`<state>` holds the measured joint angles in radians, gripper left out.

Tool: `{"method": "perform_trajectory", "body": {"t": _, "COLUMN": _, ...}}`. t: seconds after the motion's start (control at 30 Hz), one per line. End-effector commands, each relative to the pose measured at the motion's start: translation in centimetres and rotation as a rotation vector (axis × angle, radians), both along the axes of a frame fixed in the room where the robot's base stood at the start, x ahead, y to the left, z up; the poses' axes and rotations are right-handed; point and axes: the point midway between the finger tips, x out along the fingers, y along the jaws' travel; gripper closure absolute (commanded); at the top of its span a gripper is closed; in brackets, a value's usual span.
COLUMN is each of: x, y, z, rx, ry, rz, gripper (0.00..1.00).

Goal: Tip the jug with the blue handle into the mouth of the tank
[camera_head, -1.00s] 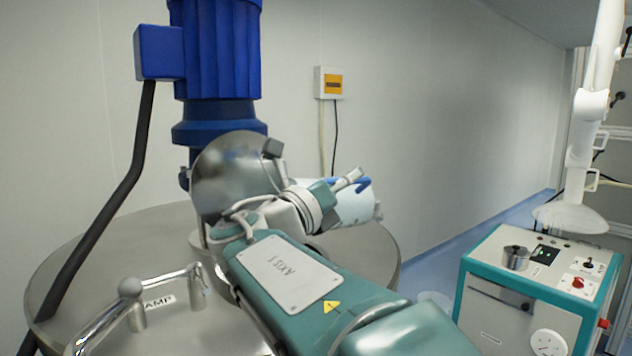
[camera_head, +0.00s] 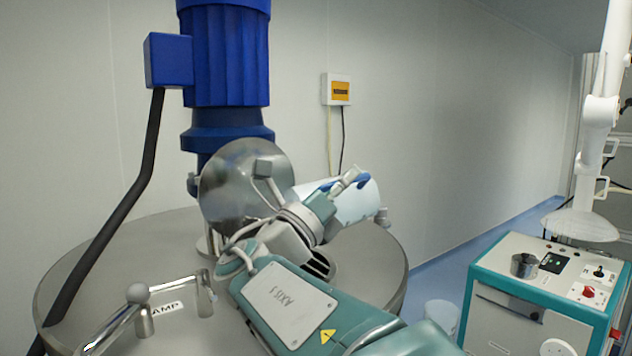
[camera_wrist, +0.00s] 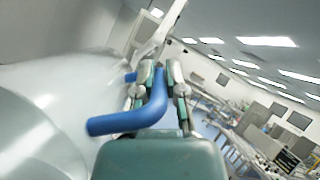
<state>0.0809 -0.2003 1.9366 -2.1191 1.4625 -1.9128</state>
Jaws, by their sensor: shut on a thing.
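The jug (camera_head: 354,203) is pale and whitish, with a blue handle (camera_wrist: 130,121). In the head view it is held tilted, near its side, above the right part of the steel tank (camera_head: 376,262). My gripper (camera_head: 350,178) is shut on the blue handle. In the wrist view my gripper (camera_wrist: 158,84) has a finger on each side of the handle, and the jug's body (camera_wrist: 45,115) fills the left. A dark slotted opening (camera_head: 320,264), apparently the tank's mouth, shows just below the jug, partly hidden by my arm. I cannot tell whether anything is flowing out.
A round steel lid (camera_head: 232,190) stands raised left of my gripper. A blue motor (camera_head: 226,60) with a black cable rises behind it. A bent steel handle (camera_head: 140,308) sits on the tank top's front left. A teal and white control cabinet (camera_head: 535,290) stands at right.

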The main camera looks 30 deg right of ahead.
Motion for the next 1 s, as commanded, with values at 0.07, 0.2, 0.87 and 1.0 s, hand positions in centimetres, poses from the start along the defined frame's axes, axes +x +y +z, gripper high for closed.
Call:
{"method": "perform_trajectory", "body": {"t": 0.07, "x": 0.0, "y": 0.2, "z": 0.1, "rx": -0.019, "ry": 0.001, "rz": 0.0, "gripper": 1.0}}
{"method": "perform_trajectory", "body": {"t": 0.2, "x": 0.0, "y": 0.4, "z": 0.3, "rx": -0.051, "ry": 0.005, "rz": 0.001, "gripper": 1.0}}
{"method": "perform_trajectory", "body": {"t": 0.87, "x": 0.2, "y": 1.8, "z": 0.8, "rx": -0.2, "ry": 0.021, "rz": -0.001, "gripper": 1.0}}
{"method": "perform_trajectory", "body": {"t": 1.0, "x": 0.2, "y": 2.1, "z": 0.9, "rx": -0.225, "ry": 0.024, "rz": -0.001, "gripper": 1.0}}
